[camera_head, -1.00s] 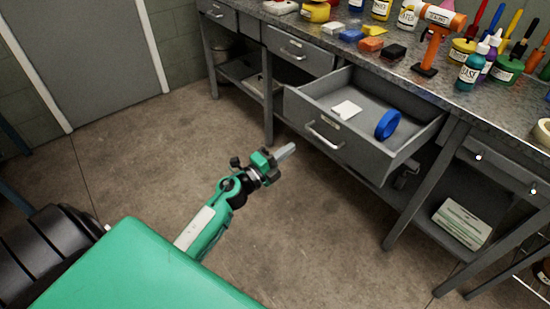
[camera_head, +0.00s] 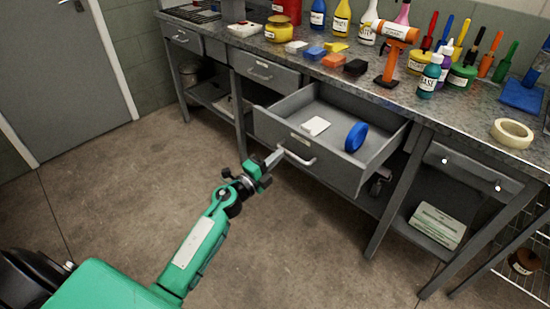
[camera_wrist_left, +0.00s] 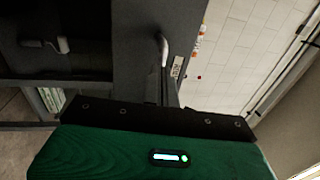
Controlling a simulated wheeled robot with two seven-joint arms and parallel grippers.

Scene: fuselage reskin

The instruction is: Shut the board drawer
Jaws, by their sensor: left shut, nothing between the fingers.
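The open grey drawer (camera_head: 303,162) sticks out from under the workbench in the head view. It holds a white card (camera_head: 315,126) and a blue ring-shaped roll (camera_head: 356,137). A bar handle (camera_head: 297,156) is on its front. My left gripper (camera_head: 276,157) is shut and empty, its fingertips at the left end of that handle; whether they touch it I cannot tell. In the left wrist view the drawer front (camera_wrist_left: 135,50) and its handle (camera_wrist_left: 163,55) are close ahead, behind the dark edge of my gripper. My right gripper is not in view.
The workbench top (camera_head: 300,55) carries bottles, coloured blocks, an orange hammer-like tool (camera_head: 392,50) and a tape roll (camera_head: 512,133). Closed drawers (camera_head: 265,72) sit left, another (camera_head: 470,170) right. Bench legs (camera_head: 400,195) stand beside the open drawer. The floor (camera_head: 130,190) in front is clear.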

